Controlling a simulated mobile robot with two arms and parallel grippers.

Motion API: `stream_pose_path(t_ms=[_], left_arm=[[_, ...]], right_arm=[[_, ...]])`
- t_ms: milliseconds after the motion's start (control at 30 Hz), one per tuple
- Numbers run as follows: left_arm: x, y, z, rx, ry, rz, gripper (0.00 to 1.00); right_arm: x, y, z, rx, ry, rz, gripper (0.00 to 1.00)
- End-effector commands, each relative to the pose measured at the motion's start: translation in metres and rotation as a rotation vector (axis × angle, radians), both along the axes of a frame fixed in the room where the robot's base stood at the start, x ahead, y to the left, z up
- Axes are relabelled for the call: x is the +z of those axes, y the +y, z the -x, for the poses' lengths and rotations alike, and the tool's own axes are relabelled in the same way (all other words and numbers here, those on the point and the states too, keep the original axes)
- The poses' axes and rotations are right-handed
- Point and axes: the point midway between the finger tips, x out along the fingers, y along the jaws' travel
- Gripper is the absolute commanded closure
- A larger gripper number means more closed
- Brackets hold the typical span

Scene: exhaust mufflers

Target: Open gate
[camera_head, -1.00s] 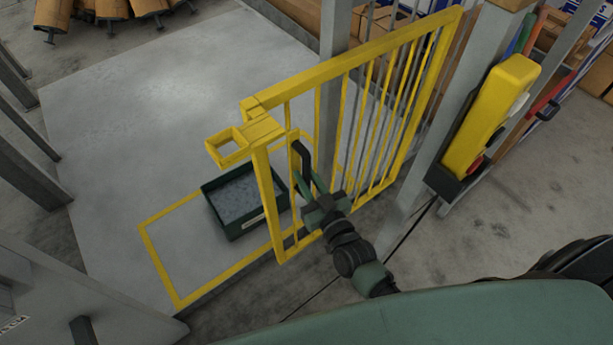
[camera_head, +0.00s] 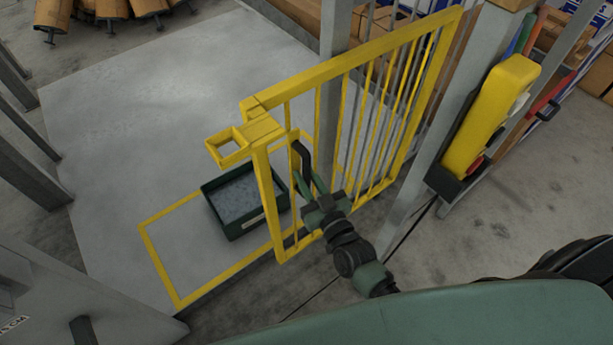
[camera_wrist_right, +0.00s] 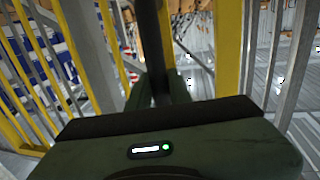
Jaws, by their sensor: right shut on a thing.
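My right gripper (camera_head: 304,165) is at the lower free side of the gate, shut on a dark upright handle (camera_head: 302,150). In the right wrist view the dark handle (camera_wrist_right: 150,50) stands between the fingers, with yellow gate bars (camera_wrist_right: 230,50) beside it. My left gripper is not in view.
A dark green bin (camera_head: 240,200) sits on the pale floor plate beyond the gate, inside a yellow floor outline (camera_head: 160,260). A yellow box (camera_head: 490,115) is mounted on the right. The pale plate behind is mostly clear.

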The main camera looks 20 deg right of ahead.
Motion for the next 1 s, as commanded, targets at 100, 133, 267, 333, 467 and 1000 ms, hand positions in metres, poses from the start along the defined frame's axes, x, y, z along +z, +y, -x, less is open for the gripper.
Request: stream_pose_path(t_ms=[100, 133, 267, 333, 467, 1000], left_arm=[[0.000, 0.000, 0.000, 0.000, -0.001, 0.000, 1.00], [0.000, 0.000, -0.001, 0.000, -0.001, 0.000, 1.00], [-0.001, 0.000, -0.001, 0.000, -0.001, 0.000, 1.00], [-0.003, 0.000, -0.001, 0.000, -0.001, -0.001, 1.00], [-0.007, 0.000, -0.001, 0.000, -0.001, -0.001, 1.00], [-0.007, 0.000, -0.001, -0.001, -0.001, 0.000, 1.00]], right_arm=[[0.000, -0.003, -0.001, 0.000, -0.001, 0.002, 1.00], [0.000, -0.006, -0.002, 0.000, -0.001, 0.003, 1.00], [0.000, -0.031, -0.011, -0.001, -0.003, 0.008, 1.00], [0.000, -0.048, -0.017, -0.001, -0.003, 0.009, 1.00], [-0.001, -0.074, -0.027, -0.001, -0.002, 0.007, 1.00], [0.000, -0.088, -0.032, 0.000, 0.000, -0.001, 0.59]])
